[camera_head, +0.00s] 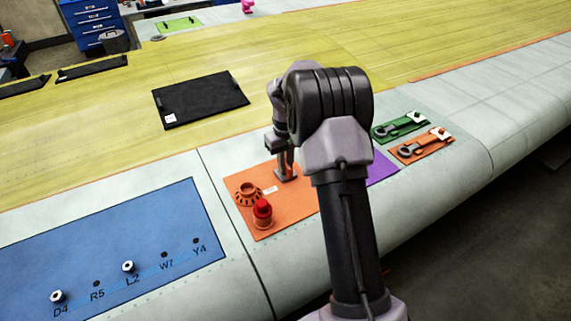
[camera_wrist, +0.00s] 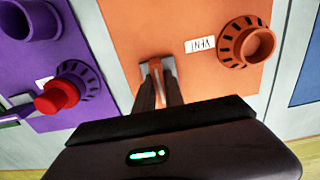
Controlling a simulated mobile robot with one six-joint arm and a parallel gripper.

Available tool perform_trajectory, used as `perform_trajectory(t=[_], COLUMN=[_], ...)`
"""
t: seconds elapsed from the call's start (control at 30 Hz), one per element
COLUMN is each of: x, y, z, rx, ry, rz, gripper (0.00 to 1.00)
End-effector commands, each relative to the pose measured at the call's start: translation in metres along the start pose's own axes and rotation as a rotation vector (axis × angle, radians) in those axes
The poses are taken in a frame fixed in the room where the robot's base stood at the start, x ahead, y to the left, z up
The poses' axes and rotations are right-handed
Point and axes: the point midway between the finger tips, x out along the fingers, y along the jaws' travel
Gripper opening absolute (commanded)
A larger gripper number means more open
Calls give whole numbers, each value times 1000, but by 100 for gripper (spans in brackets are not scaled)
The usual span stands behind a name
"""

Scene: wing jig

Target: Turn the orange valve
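The orange panel (camera_head: 293,205) lies on the pale wing surface, left of my arm. The orange valve's handle (camera_wrist: 155,67) stands on this panel beside a white label reading VENT (camera_wrist: 200,44). My gripper (camera_head: 285,172) points down at the panel. In the wrist view my gripper (camera_wrist: 157,70) has one finger on each side of the handle, with the handle filling the narrow gap, so it looks shut on it. The fingers hide part of the valve.
An orange notched ring (camera_head: 248,193) and a red-topped knob (camera_head: 262,210) stand left of my gripper. A purple panel (camera_head: 381,168) with its own red knob (camera_wrist: 57,96) adjoins. Green (camera_head: 400,127) and orange tool plates (camera_head: 421,146) lie right. A blue panel (camera_head: 110,255) lies left.

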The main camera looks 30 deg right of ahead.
Motion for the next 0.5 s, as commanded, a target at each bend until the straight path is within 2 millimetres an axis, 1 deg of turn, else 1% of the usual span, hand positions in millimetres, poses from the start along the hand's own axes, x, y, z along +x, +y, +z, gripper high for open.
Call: perform_trajectory(t=[0.27,0.5], x=[0,0], y=[0,0], z=[0,0], rx=[18,131], ry=[0,0], rz=[0,0], gripper=[0,0])
